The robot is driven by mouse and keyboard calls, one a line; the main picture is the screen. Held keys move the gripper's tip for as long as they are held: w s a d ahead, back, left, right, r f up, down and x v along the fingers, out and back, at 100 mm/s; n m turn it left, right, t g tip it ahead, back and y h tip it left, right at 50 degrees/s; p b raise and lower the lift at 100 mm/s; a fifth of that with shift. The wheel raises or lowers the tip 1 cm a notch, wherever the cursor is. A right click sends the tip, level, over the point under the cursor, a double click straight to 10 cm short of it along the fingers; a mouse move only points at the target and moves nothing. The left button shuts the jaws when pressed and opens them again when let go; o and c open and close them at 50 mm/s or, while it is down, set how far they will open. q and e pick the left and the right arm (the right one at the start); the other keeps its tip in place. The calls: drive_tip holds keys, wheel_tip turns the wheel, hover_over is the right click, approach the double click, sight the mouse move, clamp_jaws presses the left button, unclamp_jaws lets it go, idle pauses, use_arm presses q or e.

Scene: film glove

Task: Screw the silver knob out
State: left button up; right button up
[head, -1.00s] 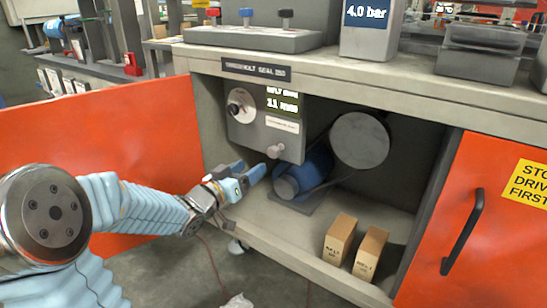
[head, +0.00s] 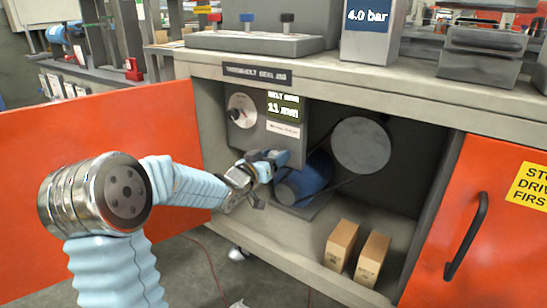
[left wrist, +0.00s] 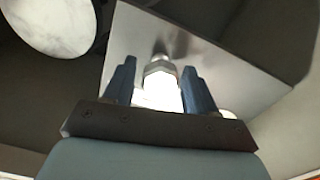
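The silver knob (left wrist: 160,69) shows in the left wrist view on a stem on the underside of the grey control box (left wrist: 195,55). In the head view the knob is hidden behind my left gripper (head: 278,157), which is at the lower edge of the box (head: 265,132). In the left wrist view the two blue fingers stand on either side of the knob, with a visible gap on each side. The left gripper is open and looks not to touch the knob. My right gripper is in neither view.
A blue motor (head: 302,180) and a grey pulley wheel (head: 361,145) with a belt stand close right of the gripper. Two cardboard boxes (head: 341,245) stand on the cabinet floor. Open orange doors (head: 95,165) flank the cabinet; the worktop (head: 330,72) lies above.

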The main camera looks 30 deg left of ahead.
use_arm(q)
drive_tip(key=c, duration=0.8)
drive_tip(key=shift+c, duration=0.2)
drive_tip(key=shift+n, duration=0.4)
drive_tip(key=n+p, duration=0.2)
drive_tip(key=n, duration=0.2)
drive_tip(key=shift+a+r, duration=0.1)
drive_tip(key=shift+r, duration=0.05)
drive_tip(key=n+p, duration=0.2)
drive_tip(key=n, duration=0.2)
drive_tip(key=n+p, duration=0.2)
drive_tip(key=n, duration=0.3)
drive_tip(key=shift+a, duration=0.1)
drive_tip(key=n+p, duration=0.2)
drive_tip(key=n, duration=0.2)
drive_tip(key=shift+f, duration=0.2)
drive_tip(key=shift+n+p, duration=0.3)
drive_tip(key=shift+p, duration=0.05)
